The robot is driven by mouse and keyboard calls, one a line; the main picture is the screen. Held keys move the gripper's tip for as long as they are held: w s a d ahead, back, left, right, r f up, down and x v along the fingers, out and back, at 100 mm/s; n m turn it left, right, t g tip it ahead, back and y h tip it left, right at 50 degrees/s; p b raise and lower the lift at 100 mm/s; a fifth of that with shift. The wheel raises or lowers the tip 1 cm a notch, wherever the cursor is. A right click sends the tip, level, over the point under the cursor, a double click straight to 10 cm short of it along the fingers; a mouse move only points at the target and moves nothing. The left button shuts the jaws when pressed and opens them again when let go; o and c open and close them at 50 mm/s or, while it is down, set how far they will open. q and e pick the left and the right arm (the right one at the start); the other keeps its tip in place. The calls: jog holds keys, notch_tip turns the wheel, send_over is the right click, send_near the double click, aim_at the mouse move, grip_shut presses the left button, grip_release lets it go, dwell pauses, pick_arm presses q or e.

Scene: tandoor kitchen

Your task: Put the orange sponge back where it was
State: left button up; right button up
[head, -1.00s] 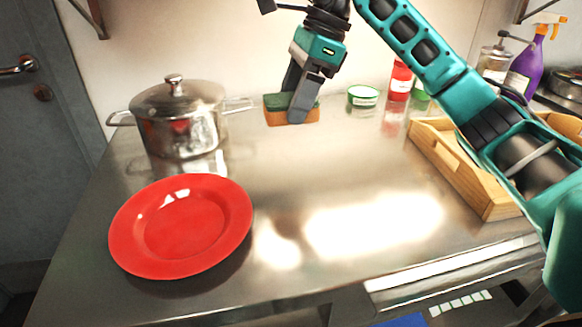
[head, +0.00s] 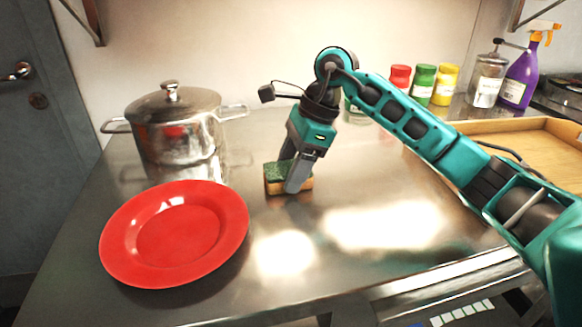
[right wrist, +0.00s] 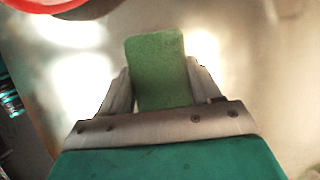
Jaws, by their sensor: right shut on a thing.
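The orange sponge (head: 273,186) has a green scouring top and an orange lower body. My right gripper (head: 292,183) is shut on it, at the middle of the steel counter, to the right of the red plate. Whether the sponge touches the counter or hangs just above it I cannot tell. In the right wrist view the sponge's green face (right wrist: 158,70) shows between the two fingers of my right gripper (right wrist: 160,90). My left gripper is not in view.
A red plate (head: 174,232) lies at the front left, with a lidded steel pot (head: 176,135) behind it. A wooden tray (head: 520,145) is at the right. Several jars, including a red one (head: 399,77), and a purple spray bottle (head: 520,80) stand at the back. The front middle counter is clear.

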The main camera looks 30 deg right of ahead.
jog(key=shift+f, duration=0.2)
jog(key=o, duration=0.9)
jog(key=shift+r, duration=0.1)
jog(key=shift+o, duration=0.2)
jog(key=shift+r, duration=0.25)
jog(key=p+v, duration=0.1)
jog(key=v, duration=1.1)
jog(key=shift+p, duration=0.3)
jog(key=shift+s+f, duration=0.1)
jog(key=shift+f, duration=0.1)
